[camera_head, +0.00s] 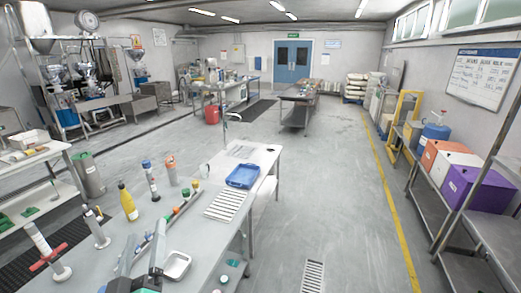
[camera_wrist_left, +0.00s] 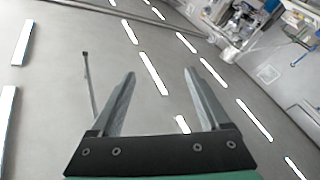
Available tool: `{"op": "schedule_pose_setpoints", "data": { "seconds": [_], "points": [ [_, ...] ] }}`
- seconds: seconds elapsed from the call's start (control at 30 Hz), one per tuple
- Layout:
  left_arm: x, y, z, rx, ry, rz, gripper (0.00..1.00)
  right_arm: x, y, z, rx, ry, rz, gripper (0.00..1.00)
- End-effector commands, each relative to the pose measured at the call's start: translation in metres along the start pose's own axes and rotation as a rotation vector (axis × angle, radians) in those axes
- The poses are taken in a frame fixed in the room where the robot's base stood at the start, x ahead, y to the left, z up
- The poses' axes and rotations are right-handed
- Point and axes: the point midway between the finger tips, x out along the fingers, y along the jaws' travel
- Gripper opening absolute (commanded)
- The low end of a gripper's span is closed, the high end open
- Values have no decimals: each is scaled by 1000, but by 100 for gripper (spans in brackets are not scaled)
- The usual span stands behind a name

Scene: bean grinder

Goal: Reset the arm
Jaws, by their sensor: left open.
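My left gripper (camera_head: 144,250) is at the bottom of the head view, over the near part of the light workbench (camera_head: 268,165). Its two grey fingers are apart. In the left wrist view the gripper (camera_wrist_left: 158,80) is open, with nothing between its fingers. The wrist view looks up at the ceiling and its light strips, with room equipment at the upper right. My right gripper does not show.
The bench holds a yellow bottle (camera_head: 128,203), a blue tray (camera_head: 242,176), a white slatted rack (camera_head: 223,205), a metal dish (camera_head: 176,266) and a red-handled tool (camera_head: 48,254). Several upright tools stand around the left gripper. Open floor (camera_head: 335,190) lies to the right.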

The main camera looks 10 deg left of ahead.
Motion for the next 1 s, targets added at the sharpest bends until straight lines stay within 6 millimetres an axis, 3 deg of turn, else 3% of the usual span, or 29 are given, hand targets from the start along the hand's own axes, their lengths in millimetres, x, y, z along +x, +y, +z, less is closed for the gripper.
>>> {"op": "schedule_pose_setpoints", "data": {
  "seconds": [0.03,0.1,0.27,0.37,0.4,0.47,0.53,0.8,0.9,1.0],
  "points": [
    [4,32,-35,-39,55,73,80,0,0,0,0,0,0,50],
    [3,73,-80,-72,122,175,80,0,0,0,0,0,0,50],
    [-26,148,-176,-86,281,402,80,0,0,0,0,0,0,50],
    [-59,183,-226,-35,393,541,80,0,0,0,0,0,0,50],
    [-75,195,-236,29,436,599,80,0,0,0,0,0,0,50],
    [-85,205,-229,165,463,637,80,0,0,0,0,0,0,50],
    [-75,225,-265,229,482,616,80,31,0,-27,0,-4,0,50],
    [-51,280,-362,226,477,613,80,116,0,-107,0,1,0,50],
    [-44,296,-390,226,476,613,80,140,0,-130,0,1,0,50],
    [-41,303,-404,226,475,612,80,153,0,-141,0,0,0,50]
  ]
}}
